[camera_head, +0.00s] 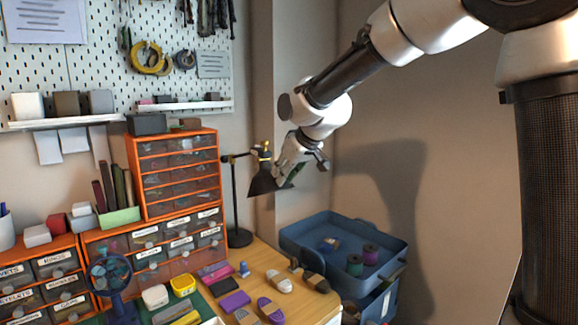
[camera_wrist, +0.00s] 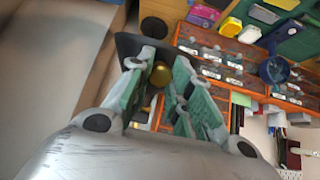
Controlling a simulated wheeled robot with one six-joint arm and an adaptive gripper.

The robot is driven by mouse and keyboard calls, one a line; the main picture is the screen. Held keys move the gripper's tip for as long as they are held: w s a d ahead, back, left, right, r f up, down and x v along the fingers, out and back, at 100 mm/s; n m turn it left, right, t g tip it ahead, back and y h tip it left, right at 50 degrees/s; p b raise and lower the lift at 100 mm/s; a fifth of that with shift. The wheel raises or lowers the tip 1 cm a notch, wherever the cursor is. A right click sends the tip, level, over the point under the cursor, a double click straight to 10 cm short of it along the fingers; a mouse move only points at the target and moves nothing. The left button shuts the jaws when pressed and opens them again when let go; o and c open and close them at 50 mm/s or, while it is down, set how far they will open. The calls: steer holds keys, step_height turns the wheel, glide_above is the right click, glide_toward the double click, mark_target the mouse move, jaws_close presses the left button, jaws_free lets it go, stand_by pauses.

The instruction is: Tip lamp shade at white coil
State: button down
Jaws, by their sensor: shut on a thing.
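The desk lamp has a black shade (camera_head: 262,184) on a thin black stand with a round base (camera_head: 240,238), at the left-back edge of the wooden table. My gripper (camera_head: 287,174) is at the right side of the shade, above the table. In the wrist view its green-padded fingers (camera_wrist: 164,72) are closed about a brass part (camera_wrist: 160,75) of the lamp, with the dark shade (camera_wrist: 128,46) just beyond. The shade's opening faces down and a little left. A whitish coil (camera_head: 279,281) lies on the table, below and right of the lamp.
Dark, purple and grey coils lie around the white one. A blue tray (camera_head: 345,228) with spools stands at right. Orange drawer cabinets (camera_head: 178,175) stand close left of the lamp. A blue magnifier (camera_head: 110,275) stands front left. The wall is close behind.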

steer(key=shift+f+t+y, duration=0.3)
steer(key=shift+f+t, duration=0.2)
steer(key=shift+f, duration=0.25)
steer(key=shift+w+d+f+t, duration=0.15)
steer(key=shift+w+f+t, duration=0.15)
steer(key=shift+f+t, duration=0.15)
steer(key=shift+a+f+t+y, duration=0.25)
steer(key=shift+f+y, duration=0.05)
steer(key=c, duration=1.3)
jaws_free()
steer(key=shift+o, duration=0.2)
